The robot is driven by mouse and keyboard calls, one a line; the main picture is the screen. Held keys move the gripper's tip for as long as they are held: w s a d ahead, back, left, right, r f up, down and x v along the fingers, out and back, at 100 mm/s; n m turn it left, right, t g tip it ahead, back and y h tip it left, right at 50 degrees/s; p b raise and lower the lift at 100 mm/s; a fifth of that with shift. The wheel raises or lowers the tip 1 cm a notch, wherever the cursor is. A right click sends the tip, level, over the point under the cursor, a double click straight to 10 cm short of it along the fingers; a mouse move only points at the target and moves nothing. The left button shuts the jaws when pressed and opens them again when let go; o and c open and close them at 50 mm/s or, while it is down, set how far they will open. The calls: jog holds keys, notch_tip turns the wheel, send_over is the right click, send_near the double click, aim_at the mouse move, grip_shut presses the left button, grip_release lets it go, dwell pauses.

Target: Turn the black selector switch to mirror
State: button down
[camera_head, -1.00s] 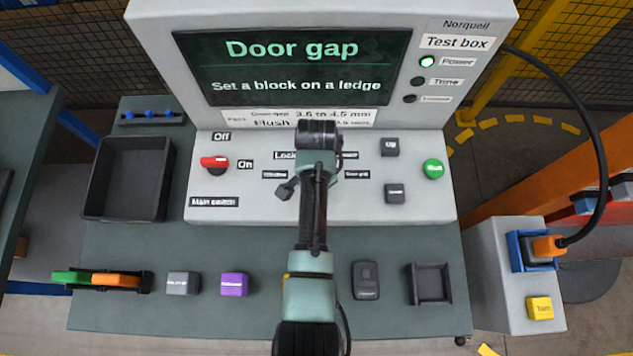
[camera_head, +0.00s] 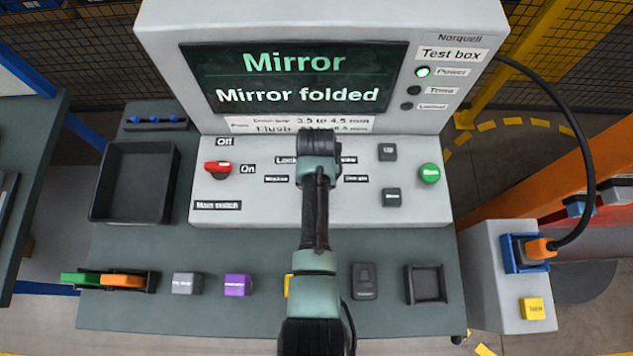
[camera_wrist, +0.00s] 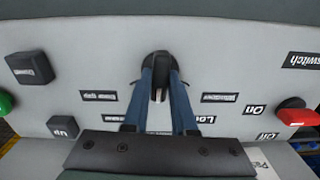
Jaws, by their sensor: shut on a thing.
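The black selector switch (camera_wrist: 156,72) is on the sloped panel of the test box, among small labels. In the wrist view my gripper (camera_wrist: 157,92) has its two blue fingers closed around the switch's dark knob, with a pale pointer line showing between them. In the head view my arm and gripper (camera_head: 318,160) cover the switch, so its knob is hidden there. The display screen (camera_head: 296,78) reads "Mirror" and "Mirror folded".
A red main switch (camera_head: 218,168) is left on the panel. Up and down buttons (camera_head: 388,152) and a green button (camera_head: 429,173) are right. A black tray (camera_head: 135,182) stands at the left. Colored blocks, including a purple one (camera_head: 237,285), sit along the bench front.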

jog(key=shift+n, duration=0.4)
jog(key=c, duration=0.7)
grip_release()
notch_tip(320, 180, up, 13)
jog(key=shift+r+b, duration=0.1)
jog(key=shift+b, duration=0.65)
